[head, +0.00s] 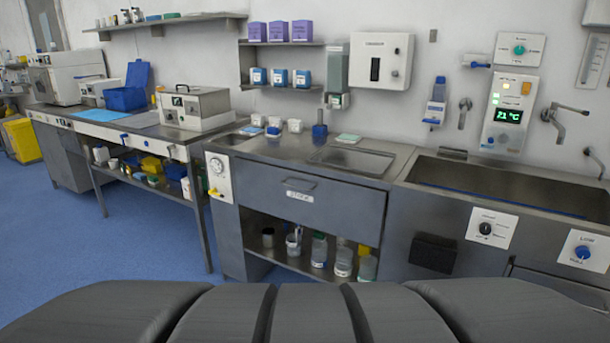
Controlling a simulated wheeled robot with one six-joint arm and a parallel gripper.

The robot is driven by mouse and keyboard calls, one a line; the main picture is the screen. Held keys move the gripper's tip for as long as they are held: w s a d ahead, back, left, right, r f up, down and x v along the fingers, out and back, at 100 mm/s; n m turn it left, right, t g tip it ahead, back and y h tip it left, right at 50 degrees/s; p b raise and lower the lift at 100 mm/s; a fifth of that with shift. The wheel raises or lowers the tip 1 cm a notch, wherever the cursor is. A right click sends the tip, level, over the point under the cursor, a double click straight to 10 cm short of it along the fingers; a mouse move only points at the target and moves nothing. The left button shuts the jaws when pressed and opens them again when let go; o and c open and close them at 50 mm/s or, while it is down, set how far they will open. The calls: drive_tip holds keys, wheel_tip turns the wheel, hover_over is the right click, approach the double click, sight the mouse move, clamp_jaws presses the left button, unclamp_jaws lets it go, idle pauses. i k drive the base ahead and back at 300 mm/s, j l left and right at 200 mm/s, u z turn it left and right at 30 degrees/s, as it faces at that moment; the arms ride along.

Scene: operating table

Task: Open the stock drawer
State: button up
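The stock drawer appears to be the wide grey drawer (335,212) under the steel counter in the middle of the head view. It is shut, its front flush with the cabinet. A dark bar handle (298,184) sits near its top left, with a small white label (300,196) below it; the lettering is too small to read surely. My gripper is not in view.
An open shelf (300,260) with several bottles lies below the drawer. A sink unit (510,190) stands at the right, and a bench with a blue-handled white drawer (120,134) at the left. Blue floor (110,240) is clear at the left.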

sight(353, 212)
drive_tip(key=i+j, duration=0.25)
drive_tip(key=k, duration=0.1)
drive_tip(key=i+l+u, duration=0.1)
drive_tip(key=i+l, duration=0.15)
drive_tip(key=i, duration=0.2)
drive_tip(key=i+l+u, duration=0.1)
drive_tip(key=i+l, duration=0.15)
drive_tip(key=i, duration=0.2)
